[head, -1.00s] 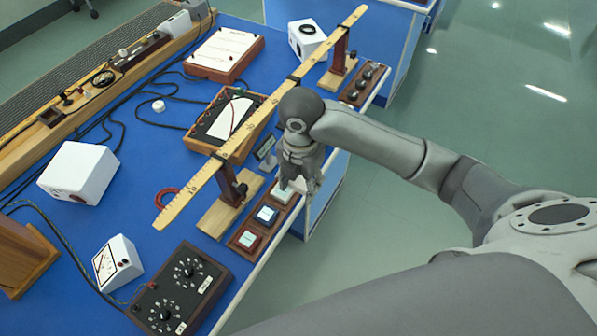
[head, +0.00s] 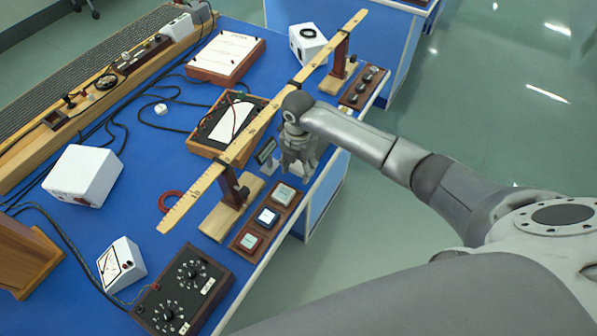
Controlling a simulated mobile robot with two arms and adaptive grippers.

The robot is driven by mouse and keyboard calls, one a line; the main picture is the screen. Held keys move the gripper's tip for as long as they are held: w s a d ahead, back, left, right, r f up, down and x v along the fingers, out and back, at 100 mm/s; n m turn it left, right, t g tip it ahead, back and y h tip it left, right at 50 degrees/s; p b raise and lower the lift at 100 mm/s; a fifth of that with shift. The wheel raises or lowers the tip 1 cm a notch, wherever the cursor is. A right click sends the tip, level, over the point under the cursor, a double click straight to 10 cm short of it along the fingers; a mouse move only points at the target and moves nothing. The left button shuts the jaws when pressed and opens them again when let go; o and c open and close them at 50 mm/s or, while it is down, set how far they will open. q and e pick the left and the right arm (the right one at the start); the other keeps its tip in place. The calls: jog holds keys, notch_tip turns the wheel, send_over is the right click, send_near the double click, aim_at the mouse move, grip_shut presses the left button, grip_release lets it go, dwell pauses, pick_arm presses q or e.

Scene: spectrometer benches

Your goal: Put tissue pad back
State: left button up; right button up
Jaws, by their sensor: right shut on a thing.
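My right gripper (head: 298,168) points down over the bench's front edge, behind the far end of a wooden tray (head: 235,247). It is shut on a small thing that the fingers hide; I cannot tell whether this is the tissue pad. I cannot tell which of these, if any, is the tissue pad. My left gripper is out of view.
A long wooden scale (head: 235,157) on two posts runs close behind the gripper. A second wooden tray (head: 352,102) with metal pieces lies farther along the edge. An open box with a dial (head: 203,142) and a black knob box (head: 205,270) stand on the blue bench.

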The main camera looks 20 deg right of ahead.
aim_at(298, 168)
jog(key=shift+d+f, duration=0.1)
jog(key=shift+f, duration=1.55)
jog(key=shift+f, duration=0.1)
jog(key=o, duration=0.9)
notch_tip(298, 168, up, 12)
jog(key=shift+r+b, duration=0.15)
jog(key=shift+b, duration=0.4)
